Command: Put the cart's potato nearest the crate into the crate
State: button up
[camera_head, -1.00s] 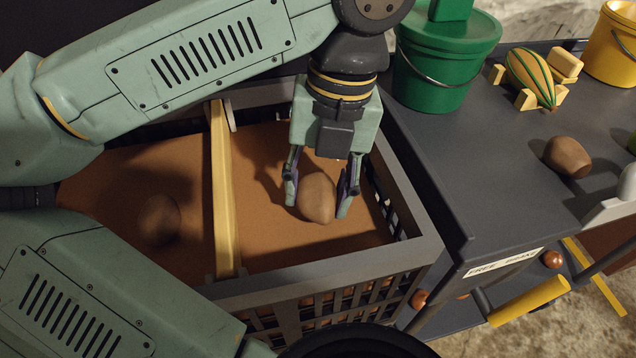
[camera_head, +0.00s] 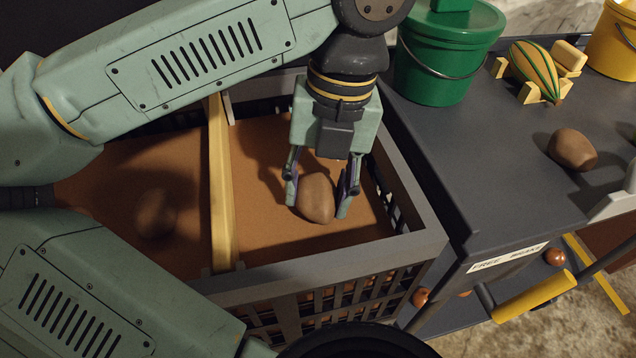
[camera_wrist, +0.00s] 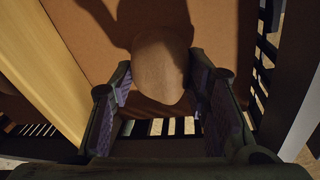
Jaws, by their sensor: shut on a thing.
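My gripper (camera_head: 318,204) points down inside the right compartment of the dark slatted crate (camera_head: 408,246). It is shut on a brown potato (camera_head: 316,190), with one finger on each side. The held potato also shows between the fingers in the wrist view (camera_wrist: 160,66). It is below the crate's rim and close to the brown floor; I cannot tell whether it touches. Another potato (camera_head: 155,214) lies in the left compartment, in shadow. One more potato (camera_head: 572,149) lies on the dark cart top (camera_head: 490,170), right of the crate.
A yellow wooden divider (camera_head: 220,190) splits the crate, left of my gripper. On the cart stand a green lidded bucket (camera_head: 440,80), a striped yellow-green squash (camera_head: 534,70) on blocks, and a yellow bucket (camera_head: 615,45). A yellow handle (camera_head: 534,296) juts from the cart's front.

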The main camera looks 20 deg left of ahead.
jog(key=shift+f, duration=0.1)
jog(key=o, duration=0.8)
dwell(0.3)
